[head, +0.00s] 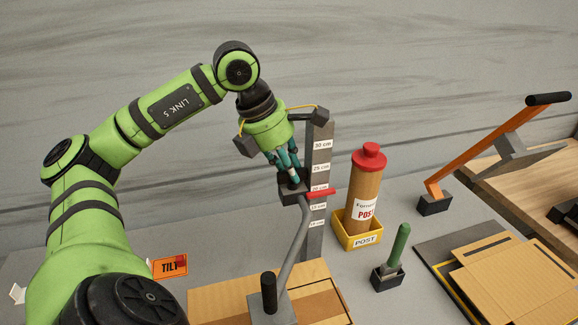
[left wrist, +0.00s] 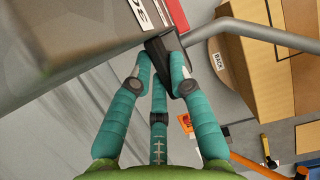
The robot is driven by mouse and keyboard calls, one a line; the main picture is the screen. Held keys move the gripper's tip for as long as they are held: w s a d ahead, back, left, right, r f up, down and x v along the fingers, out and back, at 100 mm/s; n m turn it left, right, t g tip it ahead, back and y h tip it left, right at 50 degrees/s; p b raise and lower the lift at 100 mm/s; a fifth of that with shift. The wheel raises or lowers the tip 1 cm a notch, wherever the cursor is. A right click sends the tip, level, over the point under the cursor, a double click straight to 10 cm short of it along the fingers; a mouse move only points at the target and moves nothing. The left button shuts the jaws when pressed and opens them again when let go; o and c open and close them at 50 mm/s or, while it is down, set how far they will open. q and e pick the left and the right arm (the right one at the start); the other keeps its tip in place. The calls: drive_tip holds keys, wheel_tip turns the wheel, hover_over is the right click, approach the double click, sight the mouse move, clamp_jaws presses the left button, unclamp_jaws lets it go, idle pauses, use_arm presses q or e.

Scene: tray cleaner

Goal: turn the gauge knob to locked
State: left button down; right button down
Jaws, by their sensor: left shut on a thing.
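The height gauge is a grey upright post (head: 318,165) marked in cm. A dark slider block (head: 291,195) with a red pointer (head: 321,191) sits on it, near the middle marks. My left gripper (head: 290,174) reaches down from above, its teal fingers closed at the block's top. In the left wrist view my left gripper (left wrist: 160,85) is shut on a dark knob (left wrist: 173,58) beside the post. The fingers largely hide the knob, and I cannot read whether it is locked. My right gripper is not in view.
A bent grey rod (head: 292,245) runs down from the block to a grey base (head: 271,308) over cardboard. A yellow POST holder (head: 362,241) with a red-capped tube (head: 362,190), a green-handled tool (head: 398,245) and an orange lever (head: 490,148) stand right. An orange TILT sign (head: 169,268) is left.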

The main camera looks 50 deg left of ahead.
use_arm(q)
drive_tip(key=c, duration=1.1)
unclamp_jaws()
drive_tip(key=shift+c, duration=0.2)
drive_tip(key=shift+r, duration=0.1)
drive_tip(key=shift+r, duration=0.1)
drive_tip(key=v, duration=0.7)
drive_tip(key=shift+s+a+r, duration=0.15)
drive_tip(key=shift+s+r, duration=0.1)
drive_tip(key=shift+r, duration=0.05)
drive_tip(key=shift+r, duration=0.1)
